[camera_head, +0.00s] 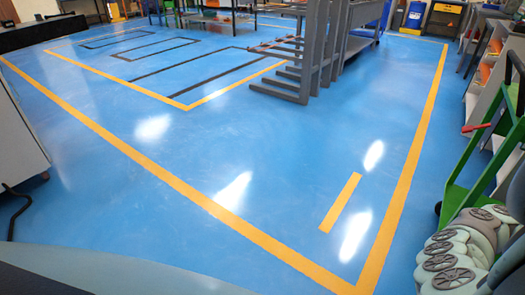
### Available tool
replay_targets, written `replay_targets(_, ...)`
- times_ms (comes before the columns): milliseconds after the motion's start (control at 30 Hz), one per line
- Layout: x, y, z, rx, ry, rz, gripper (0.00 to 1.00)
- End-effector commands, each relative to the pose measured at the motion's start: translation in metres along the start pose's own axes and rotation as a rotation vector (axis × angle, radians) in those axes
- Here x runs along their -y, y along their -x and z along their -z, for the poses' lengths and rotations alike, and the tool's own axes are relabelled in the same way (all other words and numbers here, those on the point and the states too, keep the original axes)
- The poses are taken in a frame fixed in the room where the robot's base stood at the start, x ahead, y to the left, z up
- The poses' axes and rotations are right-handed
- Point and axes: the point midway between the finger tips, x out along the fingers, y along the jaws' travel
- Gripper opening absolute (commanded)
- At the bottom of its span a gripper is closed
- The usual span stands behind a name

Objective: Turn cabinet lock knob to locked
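No cabinet lock knob can be made out in the head view. A light grey cabinet-like body (18,150) is cut off by the left edge, and only part of its side shows. I cannot tell whether it is the cabinet with the lock. My gripper is not in view. Rounded grey-green links with dark round caps, which look like my own arm, show at the lower right.
Blue floor (280,150) with yellow lines is wide and clear ahead. A grey rack with prongs (310,60) stands at the back centre. A green cart (485,150) and shelves with orange bins (486,73) line the right. A dark cable (14,215) hangs at left.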

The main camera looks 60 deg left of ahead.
Motion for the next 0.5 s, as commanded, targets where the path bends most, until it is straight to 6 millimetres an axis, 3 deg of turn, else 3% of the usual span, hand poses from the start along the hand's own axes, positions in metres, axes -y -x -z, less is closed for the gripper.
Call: replay_targets(500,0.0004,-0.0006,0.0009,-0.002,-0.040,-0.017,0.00)
